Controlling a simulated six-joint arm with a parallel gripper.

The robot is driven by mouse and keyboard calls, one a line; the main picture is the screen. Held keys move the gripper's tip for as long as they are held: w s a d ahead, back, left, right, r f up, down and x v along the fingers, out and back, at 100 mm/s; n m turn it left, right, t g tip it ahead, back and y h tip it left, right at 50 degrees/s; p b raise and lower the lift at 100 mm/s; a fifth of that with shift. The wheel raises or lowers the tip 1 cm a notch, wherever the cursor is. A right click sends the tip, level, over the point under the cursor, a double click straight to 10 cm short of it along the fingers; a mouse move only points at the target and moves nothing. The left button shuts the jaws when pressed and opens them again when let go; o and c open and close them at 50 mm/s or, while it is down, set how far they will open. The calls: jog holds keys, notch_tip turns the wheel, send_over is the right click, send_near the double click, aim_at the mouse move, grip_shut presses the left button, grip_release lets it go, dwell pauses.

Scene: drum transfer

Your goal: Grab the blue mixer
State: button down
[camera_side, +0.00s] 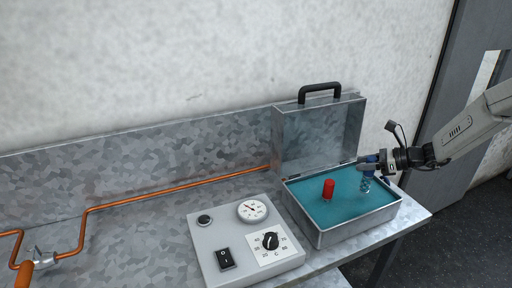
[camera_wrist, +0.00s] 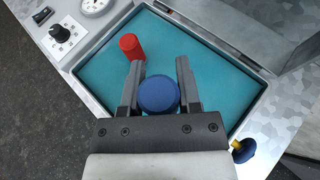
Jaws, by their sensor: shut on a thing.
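The blue mixer (camera_wrist: 159,94) is between the two fingers of my gripper (camera_wrist: 159,90) in the wrist view, its round blue top facing the camera. In the side view the blue mixer (camera_side: 366,182) shows a coiled lower part over the teal bed of the case, and my gripper (camera_side: 368,162) is shut on its upper part from the right. I cannot tell whether its lower end still touches the bed. The fingers hide part of its top in the side view.
A red cylinder (camera_side: 328,189) stands in the open metal case (camera_side: 349,233), left of the mixer. The raised lid (camera_side: 318,135) is behind. A control box (camera_side: 243,240) with dial, knob and switch stands left of the case. An orange pipe (camera_side: 150,194) runs along the bench.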

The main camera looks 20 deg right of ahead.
jog(key=s+a+r, duration=0.1)
jog(key=s+r, duration=0.4)
jog(key=s, duration=0.5)
jog(key=shift+s+r, duration=0.15)
jog(key=shift+r, duration=0.25)
jog(key=shift+a, duration=0.1)
